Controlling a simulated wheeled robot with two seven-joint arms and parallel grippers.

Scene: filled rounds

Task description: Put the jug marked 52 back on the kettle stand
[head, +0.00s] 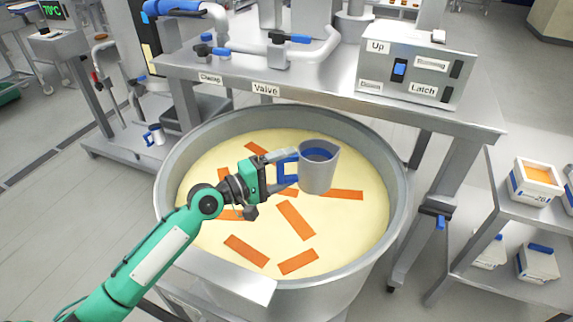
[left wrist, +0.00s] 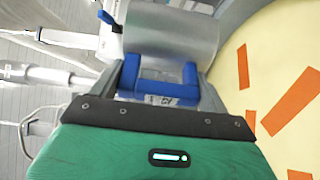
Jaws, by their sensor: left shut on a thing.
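My left gripper (head: 286,172) is shut on the blue handle of a grey jug (head: 318,172). The jug is upright over the kettle (head: 395,235), with a blue band inside its rim. In the left wrist view the jug (left wrist: 172,35) shows ahead of the jaws (left wrist: 160,85). A small tag on the handle is too unclear to read. Another jug (head: 154,135), white with a blue handle, stands on a low grey platform (head: 118,150) at the left. I cannot tell if this platform is the kettle stand. My right gripper is not in view.
The kettle holds pale yellow liquid with several orange strips. Behind it is a steel bench (head: 300,88) with pipes and a control box (head: 415,70) marked Up and Latch. Shelves at the right carry white tubs (head: 537,180).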

